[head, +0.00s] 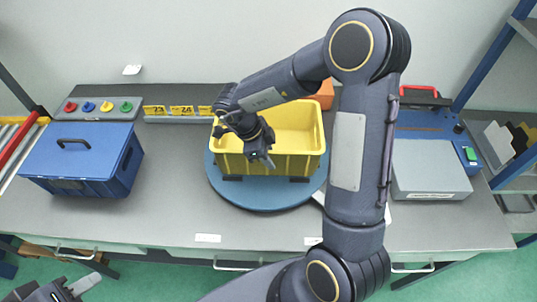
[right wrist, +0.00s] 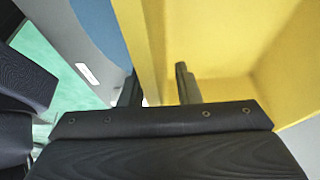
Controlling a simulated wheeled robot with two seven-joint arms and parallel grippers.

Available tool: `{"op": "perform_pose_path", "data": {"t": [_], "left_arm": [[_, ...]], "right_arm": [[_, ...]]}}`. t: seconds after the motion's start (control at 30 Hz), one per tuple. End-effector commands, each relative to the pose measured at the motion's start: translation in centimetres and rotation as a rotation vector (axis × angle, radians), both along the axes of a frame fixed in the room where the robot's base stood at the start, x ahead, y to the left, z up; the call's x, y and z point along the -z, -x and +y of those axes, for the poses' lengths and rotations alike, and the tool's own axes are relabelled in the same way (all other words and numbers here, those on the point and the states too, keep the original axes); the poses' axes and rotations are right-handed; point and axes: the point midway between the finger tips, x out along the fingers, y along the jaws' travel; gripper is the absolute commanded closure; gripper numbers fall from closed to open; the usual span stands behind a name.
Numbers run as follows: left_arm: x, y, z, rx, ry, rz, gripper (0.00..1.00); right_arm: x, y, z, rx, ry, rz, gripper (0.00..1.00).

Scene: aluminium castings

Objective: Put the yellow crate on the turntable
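The yellow crate (head: 300,143) stands upright over the round blue turntable (head: 258,195) in the head view, within its outline. Dark pieces show under its near side; I cannot tell whether it bears fully on the disc. My right gripper (head: 262,156) is at the crate's near wall, pointing down. In the right wrist view the crate's wall (right wrist: 145,40) runs between the two fingers (right wrist: 158,88), one outside and one inside. The fingers sit close about the wall and seem shut on it. My left gripper (head: 72,290) is low at the left, away from the crate; its opening is unclear.
A blue lidded box (head: 80,165) stands at the left, with a panel of coloured knobs (head: 100,108) behind it. A grey box (head: 430,170) is at the right. The grey bench (head: 170,205) is clear left of the turntable.

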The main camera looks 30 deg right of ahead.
Motion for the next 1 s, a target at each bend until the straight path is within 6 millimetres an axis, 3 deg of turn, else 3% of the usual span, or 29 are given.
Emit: {"op": "perform_pose_path", "data": {"t": [0.17,0.27,0.6,0.83,0.93,1.0], "left_arm": [[0.3,0.0,0.0,0.000,0.000,0.000,0.64],[0.2,0.0,0.0,0.000,0.000,0.000,0.64],[0.3,0.0,0.0,0.000,0.000,0.000,0.64],[0.3,0.0,0.0,0.000,0.000,0.000,0.64],[0.3,0.0,0.0,0.000,0.000,0.000,0.64],[0.3,0.0,0.0,0.000,0.000,0.000,0.64]], "right_arm": [[-0.3,0.0,0.0,0.000,-0.001,-0.003,0.70],[-1.5,-0.3,0.4,-0.001,-0.001,-0.004,0.70],[-8.2,-1.8,2.8,-0.001,-0.002,-0.006,0.70],[-10.9,-2.3,3.8,-0.001,-0.002,-0.002,0.70],[-11.6,-2.9,3.4,-0.006,0.010,-0.043,0.70],[-12.3,-4.1,2.1,-0.019,0.039,-0.147,0.70]]}}
